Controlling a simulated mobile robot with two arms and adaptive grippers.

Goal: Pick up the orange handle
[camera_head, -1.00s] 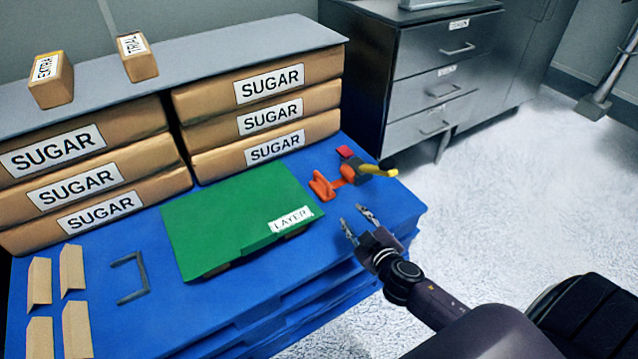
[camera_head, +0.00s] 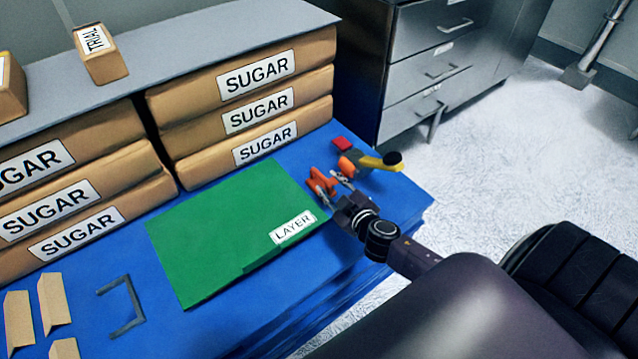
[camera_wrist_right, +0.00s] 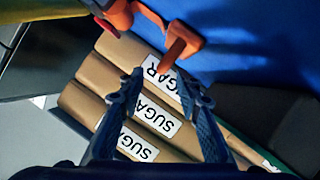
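The orange handle (camera_head: 314,176) lies on the blue surface, just right of the green LAYER sheet. My right gripper (camera_head: 331,184) is open, with its fingertips at the near side of the handle and partly covering it. My left gripper is not in view.
A yellow-handled tool with an orange part (camera_head: 378,161) lies close to the right of the handle, and a red block (camera_head: 341,143) lies behind. The green sheet (camera_head: 215,230) is to the left. Stacked SUGAR bags (camera_head: 210,115) stand at the back.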

